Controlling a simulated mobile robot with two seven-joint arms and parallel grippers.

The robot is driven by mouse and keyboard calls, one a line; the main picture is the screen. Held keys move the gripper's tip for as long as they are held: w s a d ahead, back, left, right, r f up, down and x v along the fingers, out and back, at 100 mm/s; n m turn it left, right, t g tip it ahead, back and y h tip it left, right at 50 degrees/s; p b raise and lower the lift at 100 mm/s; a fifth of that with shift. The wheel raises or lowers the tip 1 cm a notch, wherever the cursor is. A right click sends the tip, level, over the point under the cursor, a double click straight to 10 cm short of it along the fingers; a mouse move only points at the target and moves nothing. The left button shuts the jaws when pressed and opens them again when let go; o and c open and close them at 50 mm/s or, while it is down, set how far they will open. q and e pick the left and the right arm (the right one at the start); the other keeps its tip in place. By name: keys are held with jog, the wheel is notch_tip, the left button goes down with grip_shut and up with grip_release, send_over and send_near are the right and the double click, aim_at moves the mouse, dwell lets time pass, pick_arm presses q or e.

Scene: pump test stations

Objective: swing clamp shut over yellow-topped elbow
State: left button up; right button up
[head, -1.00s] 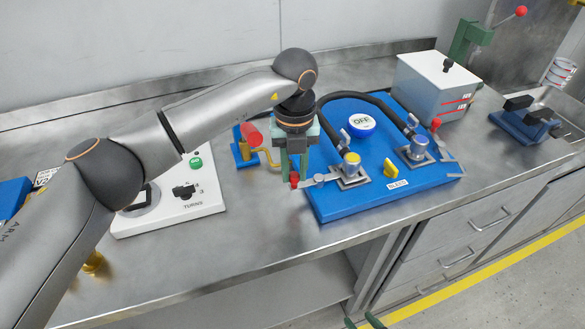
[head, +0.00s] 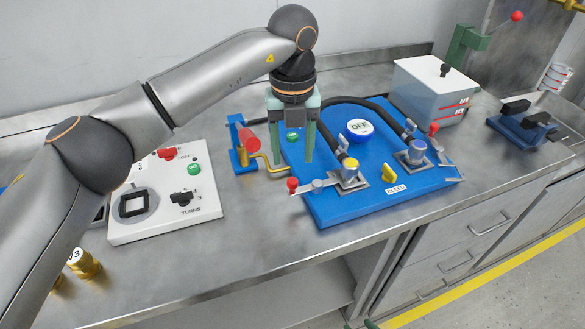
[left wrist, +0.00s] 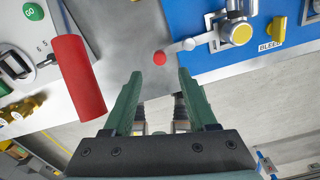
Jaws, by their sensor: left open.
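The yellow-topped elbow (head: 351,163) stands on the front left part of the blue board, with a black hose running to it. It also shows in the left wrist view (left wrist: 241,34). Its clamp (head: 319,185) is a grey metal arm with a red ball (head: 293,185) at its end. The arm points left from the elbow, out past the board's edge. My left gripper (head: 292,152) is open and empty, above and behind the red ball. In the left wrist view the ball (left wrist: 159,58) appears between and beyond the fingertips, apart from them. Green tips, likely my right gripper (head: 362,325), barely show at the bottom edge.
A blue-topped elbow (head: 417,147) with its own clamp stands on the board's right. A red-handled crank (head: 250,138) stands close left of my left gripper. A white TURNS panel (head: 165,190) lies further left. A grey box (head: 430,90) stands behind right.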

pick_arm(q)
jog(key=shift+r, duration=2.9)
jog(key=shift+r, duration=0.1)
